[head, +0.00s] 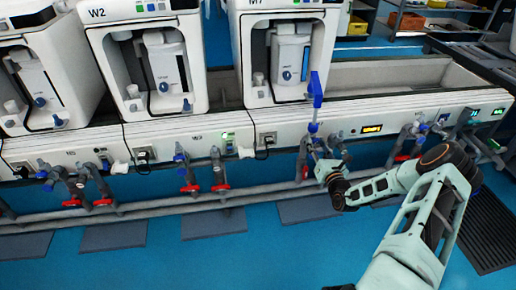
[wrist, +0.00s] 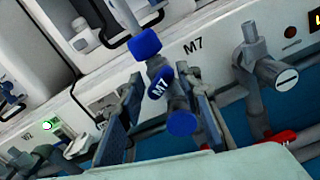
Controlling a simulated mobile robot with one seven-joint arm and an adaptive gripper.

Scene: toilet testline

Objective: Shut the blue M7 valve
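The blue valve handle marked M7 (wrist: 158,86) is near the middle of the wrist view, on a grey fitting at the front of the bench. A blue cap (wrist: 145,44) is above it and a round blue end (wrist: 182,123) is below it. My gripper (wrist: 166,98) is open, with one dark finger on each side of the M7 valve. I cannot tell whether either finger touches it. In the head view my gripper (head: 318,152) is at the pipework below a blue upright part (head: 316,88), and the arm hides part of the fittings.
A white machine labelled M7 (head: 255,40) stands behind on the bench. Another grey tap (wrist: 265,75) is close to the right in the wrist view. Pipes with red handles (head: 221,187) run along the bench front. The blue floor (head: 270,255) is open in front.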

